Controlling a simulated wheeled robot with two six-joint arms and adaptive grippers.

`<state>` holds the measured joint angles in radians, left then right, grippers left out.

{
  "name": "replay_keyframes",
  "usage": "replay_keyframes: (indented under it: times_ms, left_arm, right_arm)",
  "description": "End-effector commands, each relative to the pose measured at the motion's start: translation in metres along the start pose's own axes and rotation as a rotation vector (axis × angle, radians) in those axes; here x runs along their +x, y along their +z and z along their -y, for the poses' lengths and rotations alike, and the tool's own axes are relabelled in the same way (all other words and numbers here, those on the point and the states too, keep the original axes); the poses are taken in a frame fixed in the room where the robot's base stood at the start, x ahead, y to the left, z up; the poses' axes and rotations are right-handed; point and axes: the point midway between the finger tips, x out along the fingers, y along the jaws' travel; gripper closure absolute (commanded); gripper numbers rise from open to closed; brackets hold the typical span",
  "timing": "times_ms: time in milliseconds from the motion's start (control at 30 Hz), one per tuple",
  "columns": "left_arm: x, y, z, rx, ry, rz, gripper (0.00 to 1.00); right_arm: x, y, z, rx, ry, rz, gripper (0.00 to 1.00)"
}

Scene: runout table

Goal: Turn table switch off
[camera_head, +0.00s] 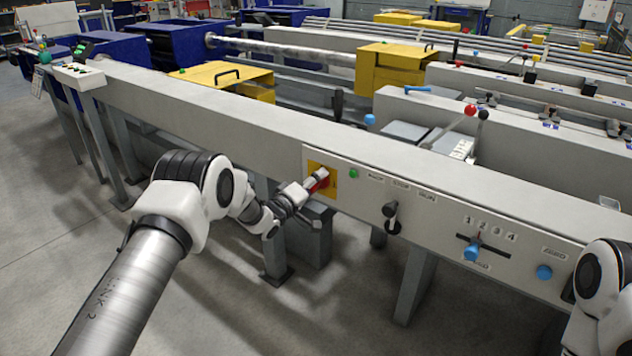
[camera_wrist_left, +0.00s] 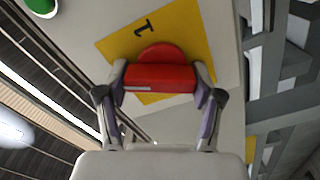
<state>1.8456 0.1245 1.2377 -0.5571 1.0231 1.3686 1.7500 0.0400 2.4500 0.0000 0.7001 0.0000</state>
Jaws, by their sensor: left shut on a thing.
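The table switch is a red rotary knob on a yellow plate (camera_head: 317,168) on the front face of the long grey runout table (camera_head: 225,122). In the left wrist view the red knob (camera_wrist_left: 160,76) sits between my fingers, and the yellow plate (camera_wrist_left: 192,28) behind it carries a mark "1". My left gripper (camera_head: 316,180) is at the knob and shut on it, with one finger on each side. The knob's handle is mostly hidden by the gripper in the head view. My right arm shows at the lower right edge, but its gripper is out of view.
A green button (camera_head: 354,173) sits just right of the switch. Further right are a black selector lever (camera_head: 391,213), a blue-knobbed slider (camera_head: 471,251) and a blue knob (camera_head: 544,272). Table legs stand below the panel. Open floor lies in front.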

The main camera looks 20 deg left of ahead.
Motion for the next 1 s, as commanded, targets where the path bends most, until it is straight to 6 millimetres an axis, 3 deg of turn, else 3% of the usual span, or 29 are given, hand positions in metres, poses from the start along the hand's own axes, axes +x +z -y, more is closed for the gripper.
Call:
replay_keyframes:
  times_ms: [500,1000]
  left_arm:
    - [0.0001,-0.0019,0.001,-0.398,0.001,-0.002,0.69]
    - [0.0,-0.0018,0.0018,-0.496,0.001,-0.003,0.68]
  right_arm:
    - [-0.0048,0.0,0.0,0.0,0.0,0.0,0.6]
    - [-0.0054,0.0,0.0,0.0,0.0,0.0,0.6]
